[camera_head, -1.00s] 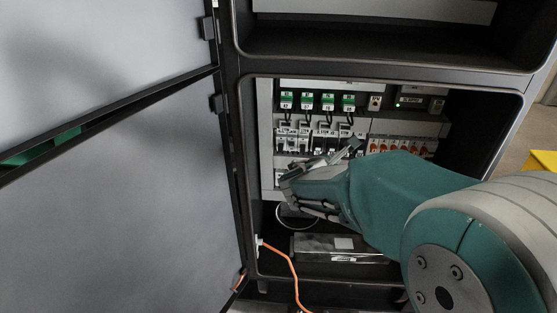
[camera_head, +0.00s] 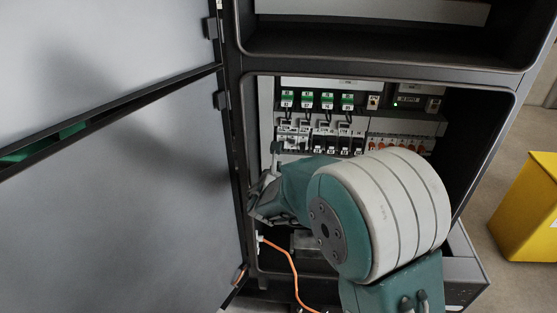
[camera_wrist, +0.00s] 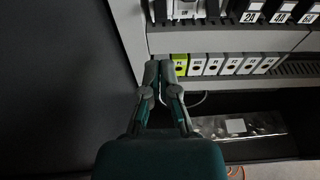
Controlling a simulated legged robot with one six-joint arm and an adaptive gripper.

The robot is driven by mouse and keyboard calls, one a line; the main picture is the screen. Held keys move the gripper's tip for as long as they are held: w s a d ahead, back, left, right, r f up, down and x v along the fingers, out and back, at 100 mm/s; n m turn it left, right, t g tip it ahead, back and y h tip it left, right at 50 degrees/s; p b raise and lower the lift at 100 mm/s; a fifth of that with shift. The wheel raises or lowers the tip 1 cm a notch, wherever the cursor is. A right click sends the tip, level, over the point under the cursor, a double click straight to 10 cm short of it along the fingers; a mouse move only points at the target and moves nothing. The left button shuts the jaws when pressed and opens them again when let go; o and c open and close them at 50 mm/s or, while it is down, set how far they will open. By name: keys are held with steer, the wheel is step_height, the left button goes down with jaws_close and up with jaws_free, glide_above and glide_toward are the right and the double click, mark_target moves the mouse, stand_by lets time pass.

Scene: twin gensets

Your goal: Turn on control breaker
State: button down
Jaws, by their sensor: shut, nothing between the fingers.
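A row of breakers (camera_head: 325,143) sits inside the open cabinet in the head view, below several green-topped modules (camera_head: 318,101). I cannot tell which one is the control breaker. The breaker row's lower edge shows at the top of the wrist view (camera_wrist: 185,10). My gripper (camera_wrist: 158,68) is shut and empty, its fingertips just left of a yellow-green terminal block (camera_wrist: 180,65) and below the breakers. I cannot tell whether the tips touch anything. In the head view my gripper (camera_head: 274,160) is at the left side of the cabinet opening, partly hidden by my arm.
Grey cabinet doors (camera_head: 110,200) stand open on the left. An orange cable (camera_head: 291,263) hangs over the lower sill. A clear-covered box (camera_wrist: 238,126) lies in the cabinet bottom. A yellow bin (camera_head: 530,207) stands on the floor at right.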

steer(key=x, duration=0.9)
steer(key=shift+d+r, duration=0.15)
steer(key=shift+a+g, duration=0.2)
steer(key=shift+g, duration=0.2)
steer(key=shift+d+r, duration=0.1)
steer(key=shift+d, duration=0.1)
